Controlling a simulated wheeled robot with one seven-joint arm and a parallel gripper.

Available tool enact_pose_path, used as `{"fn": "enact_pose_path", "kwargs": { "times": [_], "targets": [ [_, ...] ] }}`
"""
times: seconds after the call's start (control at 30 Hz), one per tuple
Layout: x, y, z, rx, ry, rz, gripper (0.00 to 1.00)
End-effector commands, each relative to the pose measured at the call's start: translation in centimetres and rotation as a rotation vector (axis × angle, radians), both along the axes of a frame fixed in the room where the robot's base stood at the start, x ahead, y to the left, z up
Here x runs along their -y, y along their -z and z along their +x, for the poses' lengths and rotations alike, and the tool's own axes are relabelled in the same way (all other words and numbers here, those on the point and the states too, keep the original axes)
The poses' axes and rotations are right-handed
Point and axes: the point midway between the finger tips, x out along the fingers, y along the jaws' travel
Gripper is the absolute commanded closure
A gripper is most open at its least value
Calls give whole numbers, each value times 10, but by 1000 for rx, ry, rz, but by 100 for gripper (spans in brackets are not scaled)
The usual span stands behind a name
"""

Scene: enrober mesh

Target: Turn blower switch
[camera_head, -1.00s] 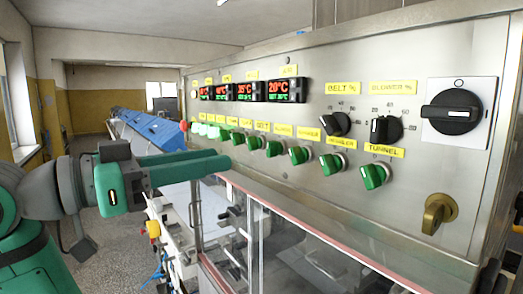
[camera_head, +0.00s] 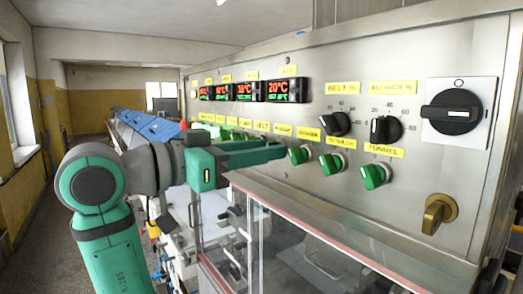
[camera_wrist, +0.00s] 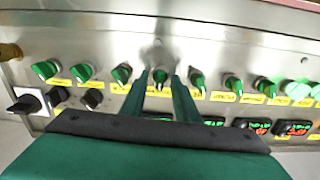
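A row of green rotary switches with yellow labels runs along the steel panel (camera_head: 412,195). The small labels are too blurred to tell for sure which one reads blower. My gripper (camera_head: 283,151) points at the row, just left of the three rightmost green switches. In the wrist view my gripper (camera_wrist: 161,76) is open, its two fingers apart on either side of one green switch (camera_wrist: 158,79). I cannot tell whether they touch it. In the head view my gripper hides that switch. The green switch right of it (camera_head: 298,155) is clear of the fingers.
The tunnel switch (camera_head: 375,176), black dials (camera_head: 386,130), a large black main switch (camera_head: 453,112) and a brass key-like knob (camera_head: 438,214) are to the right. Red-digit displays (camera_head: 286,90) sit above. A clear guard with a red edge (camera_head: 330,232) juts out below the panel.

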Motion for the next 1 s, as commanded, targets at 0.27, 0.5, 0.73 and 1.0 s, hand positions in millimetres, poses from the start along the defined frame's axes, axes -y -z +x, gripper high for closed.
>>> {"fn": "enact_pose_path", "kwargs": {
  "times": [0.27, 0.5, 0.73, 1.0],
  "targets": [
    [0, 0, 0, 0, -1, 0, 79],
    [0, 0, 0, -2, -1, -1, 100],
    [0, 0, 0, -42, -1, -31, 100],
    [0, 0, 0, -179, -1, -131, 100]
  ]
}}
